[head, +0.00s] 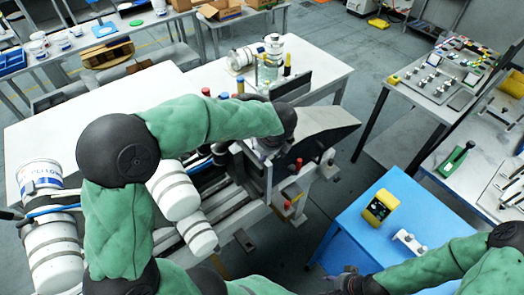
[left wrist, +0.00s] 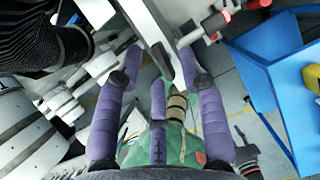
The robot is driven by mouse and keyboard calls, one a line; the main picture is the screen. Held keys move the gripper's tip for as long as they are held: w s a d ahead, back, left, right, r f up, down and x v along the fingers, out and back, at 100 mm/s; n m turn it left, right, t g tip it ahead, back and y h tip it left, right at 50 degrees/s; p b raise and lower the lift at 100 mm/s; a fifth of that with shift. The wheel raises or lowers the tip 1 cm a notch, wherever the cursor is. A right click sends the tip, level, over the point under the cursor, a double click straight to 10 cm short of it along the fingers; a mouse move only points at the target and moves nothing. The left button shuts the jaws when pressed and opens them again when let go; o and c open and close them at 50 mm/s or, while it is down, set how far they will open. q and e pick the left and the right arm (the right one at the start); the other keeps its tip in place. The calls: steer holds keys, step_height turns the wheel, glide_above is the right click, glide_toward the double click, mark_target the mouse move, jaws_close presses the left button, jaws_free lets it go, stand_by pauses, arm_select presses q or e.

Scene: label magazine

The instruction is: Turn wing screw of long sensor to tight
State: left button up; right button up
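My left gripper (head: 272,145) is over the middle of the label machine in the head view, its fingers mostly hidden by my own wrist. A red-and-metal fitting (left wrist: 197,36) lies just right of the fingertips. In the head view red-ended fittings (head: 299,163) sit on the machine's right side. I cannot tell which part is the long sensor or its wing screw. My right gripper (head: 347,281) is low, left of the blue table's front, its fingers unclear.
A blue table (head: 345,222) carries a yellow-and-black device (head: 380,208) and a small white part (head: 409,242). A white table (head: 205,78) with jars stands behind the machine. A dark-and-grey plate (head: 325,125) rises right of my left gripper. Floor shows between the tables.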

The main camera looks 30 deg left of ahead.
arm_select(q)
steer(key=shift+w+a+f, duration=0.1)
steer(key=shift+w+f, duration=0.05)
steer(key=shift+f, duration=0.05)
jaws_close()
